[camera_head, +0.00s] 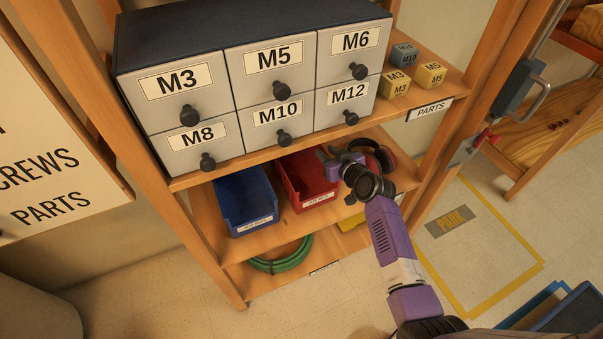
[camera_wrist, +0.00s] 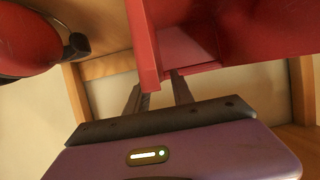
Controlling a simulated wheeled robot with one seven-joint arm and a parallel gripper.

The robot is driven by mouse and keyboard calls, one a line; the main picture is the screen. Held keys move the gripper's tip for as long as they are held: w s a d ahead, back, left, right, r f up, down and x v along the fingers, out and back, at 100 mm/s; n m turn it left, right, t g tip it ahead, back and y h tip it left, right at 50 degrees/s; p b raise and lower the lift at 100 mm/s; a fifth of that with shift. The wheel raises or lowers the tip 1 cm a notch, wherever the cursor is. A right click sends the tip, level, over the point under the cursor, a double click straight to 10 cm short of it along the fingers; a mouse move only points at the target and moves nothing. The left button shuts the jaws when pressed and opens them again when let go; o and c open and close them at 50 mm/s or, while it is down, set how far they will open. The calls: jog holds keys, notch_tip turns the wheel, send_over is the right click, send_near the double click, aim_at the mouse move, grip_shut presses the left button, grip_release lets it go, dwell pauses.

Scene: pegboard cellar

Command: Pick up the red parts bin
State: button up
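The red parts bin (camera_head: 306,181) sits on the middle shelf, right of a blue bin, with a white label on its front. It also fills the upper part of the wrist view (camera_wrist: 240,35), with one side wall close to my fingers. My gripper (camera_head: 328,158) is at the bin's right side, below the drawer cabinet. In the wrist view my gripper (camera_wrist: 157,88) has its two fingers apart, with the lower edge of the bin wall near the gap. The fingertips are partly hidden by the bin, so contact cannot be told.
The blue bin (camera_head: 245,198) stands close on the left. Red and black earmuffs (camera_head: 380,157) lie right of my gripper. The drawer cabinet (camera_head: 255,80) and lettered blocks (camera_head: 430,75) are on the shelf above. A green hose coil (camera_head: 281,262) and a yellow thing (camera_head: 351,222) are lower down.

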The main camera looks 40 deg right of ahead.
jog(key=shift+x, duration=0.85)
jog(key=shift+c, duration=0.2)
grip_shut()
jog(key=shift+r, duration=0.1)
dwell(0.5)
